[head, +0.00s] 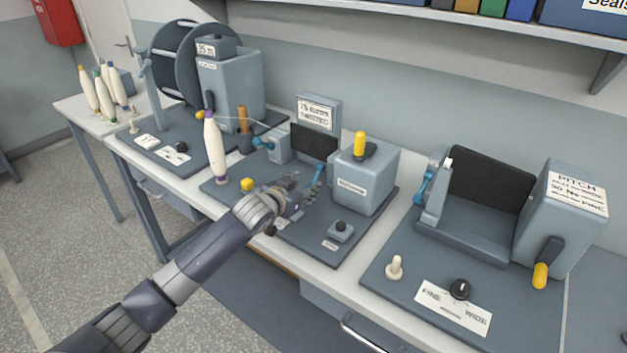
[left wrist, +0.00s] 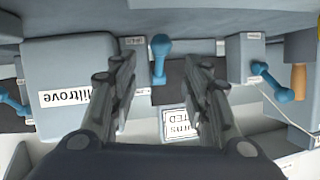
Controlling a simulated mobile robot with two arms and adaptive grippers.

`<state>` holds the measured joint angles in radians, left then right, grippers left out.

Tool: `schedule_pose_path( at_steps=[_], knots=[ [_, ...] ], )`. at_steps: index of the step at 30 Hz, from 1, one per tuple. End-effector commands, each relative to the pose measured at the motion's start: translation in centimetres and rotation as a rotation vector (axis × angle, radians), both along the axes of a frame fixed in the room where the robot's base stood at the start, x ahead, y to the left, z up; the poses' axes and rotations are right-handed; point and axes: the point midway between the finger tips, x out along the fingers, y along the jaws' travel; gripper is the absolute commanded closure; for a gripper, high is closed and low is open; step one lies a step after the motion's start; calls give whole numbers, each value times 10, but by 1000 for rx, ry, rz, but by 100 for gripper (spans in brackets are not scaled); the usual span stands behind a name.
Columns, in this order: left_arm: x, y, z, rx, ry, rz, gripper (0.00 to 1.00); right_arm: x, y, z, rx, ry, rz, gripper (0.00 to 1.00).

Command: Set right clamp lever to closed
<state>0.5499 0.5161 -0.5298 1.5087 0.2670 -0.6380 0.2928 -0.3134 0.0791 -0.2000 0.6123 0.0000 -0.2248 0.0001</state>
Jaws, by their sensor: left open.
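My left gripper (head: 291,190) is open over the middle station, in front of its dark panel. It also shows in the left wrist view (left wrist: 167,68), with its two fingers spread. A blue lever (head: 317,174), the right one of the middle station, stands just right of the fingers in the head view. In the upside-down left wrist view the blue lever (left wrist: 158,58) appears between the fingertips; I cannot tell whether they touch it. The left blue clamp lever (head: 263,144) sits on a small grey block and is also seen at the right of the wrist view (left wrist: 272,82).
A grey box with a yellow-topped lever (head: 359,145) stands right of the gripper. A white bobbin (head: 214,147) stands to the left, near a yellow knob (head: 247,184). The right station has another blue lever (head: 425,186), a white peg (head: 395,267) and a black dial (head: 460,289).

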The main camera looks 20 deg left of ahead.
Motion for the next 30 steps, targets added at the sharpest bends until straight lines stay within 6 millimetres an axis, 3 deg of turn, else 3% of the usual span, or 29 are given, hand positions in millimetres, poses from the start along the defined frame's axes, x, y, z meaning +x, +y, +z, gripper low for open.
schedule_pose_path(
  at_steps=[5, 12, 15, 30],
  knots=[
    [23, -4, -8, 0, 0, 0, 56, -3, 0, 2, -1, 3, 0, 60],
    [48, -8, -19, 0, 1, 0, 56, 26, 2, 5, 5, -41, 0, 60],
    [55, -9, -22, 1, 0, 0, 56, 30, 2, 5, 5, -47, 0, 60],
    [62, -10, -25, 1, 0, 0, 59, 11, 1, 4, 2, -17, 0, 60]
  ],
)
